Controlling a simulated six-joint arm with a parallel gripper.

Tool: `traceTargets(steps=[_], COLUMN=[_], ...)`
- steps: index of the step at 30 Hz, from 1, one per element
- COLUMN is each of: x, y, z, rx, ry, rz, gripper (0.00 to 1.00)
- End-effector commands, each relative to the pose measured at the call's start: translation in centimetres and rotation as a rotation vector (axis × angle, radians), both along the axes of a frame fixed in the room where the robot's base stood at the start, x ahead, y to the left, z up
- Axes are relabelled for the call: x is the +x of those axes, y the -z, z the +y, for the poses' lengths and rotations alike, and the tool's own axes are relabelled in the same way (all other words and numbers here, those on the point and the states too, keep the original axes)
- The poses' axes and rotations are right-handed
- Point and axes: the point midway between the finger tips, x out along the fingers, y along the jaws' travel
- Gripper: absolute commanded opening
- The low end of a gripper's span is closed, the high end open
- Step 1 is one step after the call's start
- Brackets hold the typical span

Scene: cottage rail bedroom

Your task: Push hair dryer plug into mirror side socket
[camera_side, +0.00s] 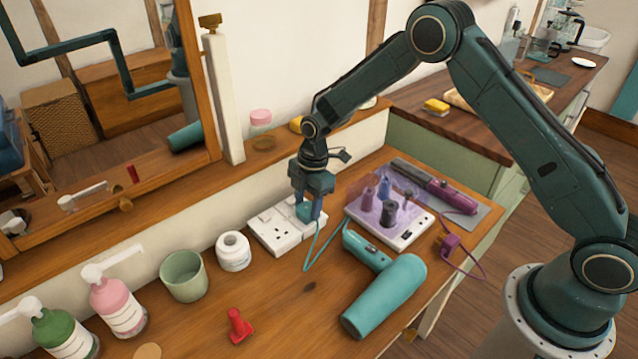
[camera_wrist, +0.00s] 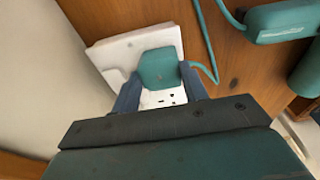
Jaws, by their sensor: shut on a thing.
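The teal hair dryer (camera_side: 385,295) lies on the wooden table, and part of it shows in the wrist view (camera_wrist: 280,22). Its teal cord runs to the teal plug (camera_side: 304,211), which my gripper (camera_side: 308,208) is shut on. In the wrist view, the plug (camera_wrist: 158,68) is between my fingers (camera_wrist: 160,82), over the socket plate (camera_wrist: 115,55). Open socket holes show beside it. Its pins are hidden, so I cannot tell how deep it sits.
A second white socket block (camera_side: 410,230) with a purple transparent cover stands to the right. A purple plug (camera_side: 452,245), a straightener (camera_side: 435,185), a white jar (camera_side: 233,251), a green cup (camera_side: 184,275), a red object (camera_side: 238,325) and pump bottles surround the work. Bare table lies in front.

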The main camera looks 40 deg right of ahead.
Motion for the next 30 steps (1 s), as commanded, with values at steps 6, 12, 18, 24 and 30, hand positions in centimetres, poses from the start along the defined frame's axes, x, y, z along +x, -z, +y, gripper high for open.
traceTargets(steps=[6, 12, 18, 24, 30], x=[0.1, 0.1, 0.0, 0.0, 0.0], y=[-0.7, -1.3, -1.8, -2.4, -2.9], z=[0.0, 0.0, 0.0, 0.0, 0.0], rx=[0.001, 0.001, 0.000, 0.000, 0.000], ry=[0.000, 0.000, 0.000, 0.000, 0.000], rz=[-0.002, -0.002, -0.001, -0.001, -0.001], gripper=[0.21, 0.21, 0.21, 0.21, 0.21])
